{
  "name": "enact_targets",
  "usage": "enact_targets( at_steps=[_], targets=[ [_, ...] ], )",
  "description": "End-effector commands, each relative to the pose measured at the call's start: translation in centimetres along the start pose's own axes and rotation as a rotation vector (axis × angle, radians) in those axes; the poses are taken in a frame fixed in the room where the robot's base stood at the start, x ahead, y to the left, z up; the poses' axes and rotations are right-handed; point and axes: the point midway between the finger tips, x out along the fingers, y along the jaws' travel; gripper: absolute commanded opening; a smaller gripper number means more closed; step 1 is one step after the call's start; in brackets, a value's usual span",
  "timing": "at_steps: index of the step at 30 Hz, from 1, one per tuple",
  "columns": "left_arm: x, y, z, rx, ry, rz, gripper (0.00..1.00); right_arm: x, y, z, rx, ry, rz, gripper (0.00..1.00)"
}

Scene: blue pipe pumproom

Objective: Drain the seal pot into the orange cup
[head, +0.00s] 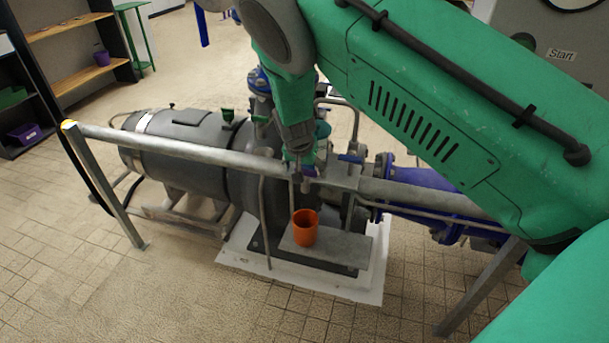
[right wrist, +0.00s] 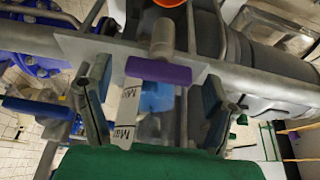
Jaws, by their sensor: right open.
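The orange cup (head: 305,227) stands upright on a small grey shelf (head: 340,248) below the horizontal rail; its edge also shows at the top of the right wrist view (right wrist: 168,3). My right gripper (head: 303,170) is above and behind the cup, at the rail's bracket plate. In the right wrist view the right gripper (right wrist: 158,78) is open, with fingers on either side of a purple valve handle (right wrist: 158,72) on a grey fitting. I cannot tell whether they touch it. A white tag (right wrist: 127,118) hangs below the handle. I cannot clearly identify the seal pot. My left gripper is out of view.
A blue-handled valve (right wrist: 38,107) is left of the gripper in the wrist view. The grey rail (head: 180,146) crosses before the pump motor (head: 185,140). Blue pipe (head: 425,180) runs right. Shelves (head: 75,65) stand far left. The tiled floor in front is clear.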

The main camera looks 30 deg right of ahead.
Motion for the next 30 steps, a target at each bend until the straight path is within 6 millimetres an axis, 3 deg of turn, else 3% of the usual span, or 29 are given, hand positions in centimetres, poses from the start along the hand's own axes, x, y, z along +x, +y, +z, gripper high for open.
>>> enact_targets(
  at_steps=[8, 9, 13, 23, 30],
  targets=[
    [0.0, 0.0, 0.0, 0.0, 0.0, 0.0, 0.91, 0.1, 0.0, -0.1, 0.0, 0.0, 0.0, 0.76],
    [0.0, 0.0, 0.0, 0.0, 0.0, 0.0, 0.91, 0.1, 0.0, 0.0, 0.0, 0.0, 0.0, 0.69],
    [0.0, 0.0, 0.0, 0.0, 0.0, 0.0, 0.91, 0.1, 0.0, 0.0, 0.0, 0.0, 0.0, 0.25],
    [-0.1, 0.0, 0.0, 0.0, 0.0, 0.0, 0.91, 0.1, 0.0, 0.0, -0.018, -0.001, -0.009, 0.25],
    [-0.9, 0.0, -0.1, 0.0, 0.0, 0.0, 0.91, 0.0, 0.0, 0.0, -0.121, -0.003, -0.054, 0.25]
  ],
)
